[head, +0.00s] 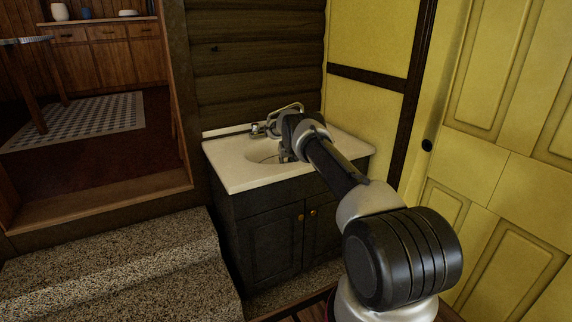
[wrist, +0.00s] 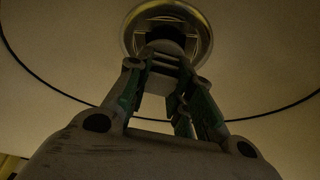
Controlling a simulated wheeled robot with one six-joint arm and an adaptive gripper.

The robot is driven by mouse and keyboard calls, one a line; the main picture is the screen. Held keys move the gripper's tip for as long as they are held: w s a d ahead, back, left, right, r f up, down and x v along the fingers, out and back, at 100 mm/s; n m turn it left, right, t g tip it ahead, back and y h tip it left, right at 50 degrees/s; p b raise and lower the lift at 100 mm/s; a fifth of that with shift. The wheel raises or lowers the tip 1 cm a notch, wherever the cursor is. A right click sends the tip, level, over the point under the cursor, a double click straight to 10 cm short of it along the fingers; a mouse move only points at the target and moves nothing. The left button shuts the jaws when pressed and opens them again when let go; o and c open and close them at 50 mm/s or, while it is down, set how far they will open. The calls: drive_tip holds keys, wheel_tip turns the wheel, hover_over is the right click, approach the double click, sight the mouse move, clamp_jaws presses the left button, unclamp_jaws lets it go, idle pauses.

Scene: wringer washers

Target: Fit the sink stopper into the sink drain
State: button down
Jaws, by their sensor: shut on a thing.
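The white sink basin (head: 258,157) is set in the pale counter of a dark cabinet in the head view. My gripper (head: 287,156) reaches down into it, and my arm hides much of the basin. In the wrist view the sink drain (wrist: 130,38) is a round metal ring around a dark opening. My gripper (wrist: 170,70) points at it, its fingers closed on a small dark thing, seemingly the sink stopper (wrist: 166,47). The stopper overlaps the drain opening in the picture; I cannot tell whether it is inside or just above.
The faucet (head: 266,127) stands behind the basin, close to my wrist. A yellow wall and yellow door (head: 490,170) bound the right side. A speckled step (head: 130,265) lies left of the cabinet. Bare counter (head: 232,176) shows at the front left.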

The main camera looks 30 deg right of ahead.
drive_tip(key=shift+f, duration=0.6)
drive_tip(key=shift+r, duration=0.75)
idle(0.6)
drive_tip(key=shift+f, duration=0.7)
drive_tip(key=c, duration=1.2)
unclamp_jaws()
drive_tip(key=shift+f, duration=0.1)
drive_tip(key=shift+o, duration=0.2)
drive_tip(key=shift+s, duration=0.1)
